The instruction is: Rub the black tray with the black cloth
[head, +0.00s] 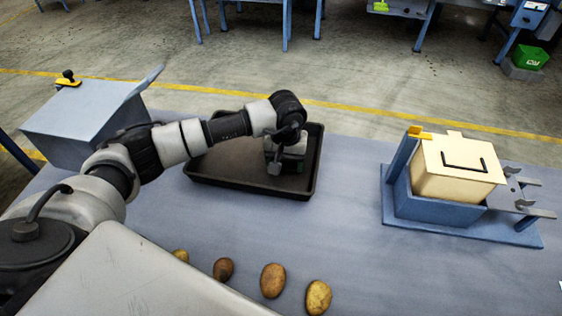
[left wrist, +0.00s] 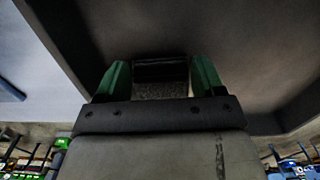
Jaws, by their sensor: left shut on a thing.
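The black tray (head: 225,165) lies on the blue-grey table, its floor brownish and dusty-looking. My left gripper (head: 283,163) reaches down inside the tray, in its right half. In the left wrist view, its green fingers (left wrist: 161,78) are shut on a dark, block-like bundle, which I take to be the black cloth (left wrist: 160,70). The tray floor (left wrist: 265,45) fills much of that view. The cloth is hard to tell apart in the head view, and whether it touches the tray floor cannot be told. My right gripper is not in view.
Several potatoes (head: 273,280) lie along the table's near side. A cream box (head: 455,172) sits in a blue stand (head: 515,228) at the right. A blue-grey box (head: 85,115) stands at the left. The table (head: 345,215) is clear between tray and stand.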

